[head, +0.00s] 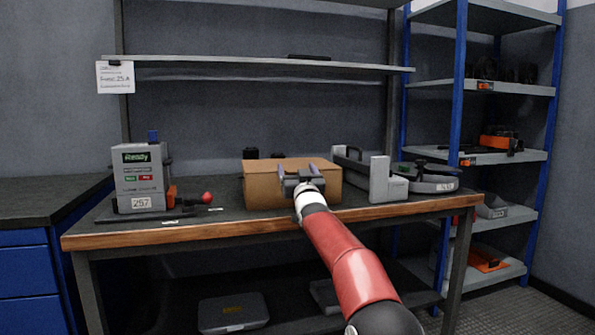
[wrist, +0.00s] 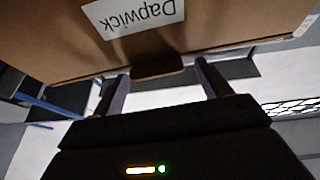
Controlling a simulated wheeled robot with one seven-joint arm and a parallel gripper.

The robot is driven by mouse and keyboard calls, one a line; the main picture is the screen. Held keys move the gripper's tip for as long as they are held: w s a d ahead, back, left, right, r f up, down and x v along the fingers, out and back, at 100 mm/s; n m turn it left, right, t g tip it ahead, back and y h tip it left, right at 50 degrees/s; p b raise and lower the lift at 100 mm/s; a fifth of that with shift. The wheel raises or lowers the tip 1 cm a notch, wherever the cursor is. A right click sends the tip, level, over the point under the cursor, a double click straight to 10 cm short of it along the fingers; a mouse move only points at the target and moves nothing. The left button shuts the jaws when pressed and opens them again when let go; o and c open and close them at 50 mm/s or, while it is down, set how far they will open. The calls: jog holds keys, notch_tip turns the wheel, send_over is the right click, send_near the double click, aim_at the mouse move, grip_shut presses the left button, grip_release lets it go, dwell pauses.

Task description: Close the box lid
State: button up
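The brown cardboard box (head: 262,190) stands on the workbench in the middle of the head view. Its top looks nearly flat from here, but my gripper covers part of the front edge, and I cannot tell how far the lid is shut. In the wrist view a brown face of the box (wrist: 60,45) fills the upper part, with a white "Dapwick" label upside down. A small dark cardboard tab (wrist: 158,67) sticks out from its edge, between my fingertips. My gripper (head: 298,173) is at the box's front, fingers apart. It also shows open in the wrist view (wrist: 163,80).
A grey device with a "Ready" screen (head: 140,178) and a red ball-topped lever (head: 207,197) stand left of the box. Grey equipment (head: 388,180) stands close on its right. A shelf (head: 260,63) runs above. The bench's front edge (head: 250,222) is clear left of my arm.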

jog(key=shift+r, duration=0.1)
jog(key=b+v, duration=0.3)
jog(key=v, duration=0.5)
dwell(0.5)
jog(key=s+d+f+m+g+h, duration=0.15)
jog(key=s+d+f+g, duration=0.3)
jog(key=s+f, duration=0.85)
jog(key=s+d+f+g+h, duration=0.2)
jog(key=s+d+f+g, duration=0.3)
jog(key=s, duration=1.6)
jog(key=s+d+f+m+g+h, duration=0.1)
jog(key=s+d+f+g+h, duration=0.15)
jog(key=s+f+g, duration=1.05)
jog(key=s+r+t+p, duration=0.2)
jog(key=r+t+p, duration=0.1)
jog(key=r+p, duration=0.3)
jog(key=s+r+t+y+p, duration=0.1)
jog(key=s+r+t+p, duration=0.2)
jog(key=r+p, duration=0.4)
notch_tip(320, 180, up, 4)
jog(key=shift+s+d+r, duration=0.15)
jog(key=shift+d, duration=0.15)
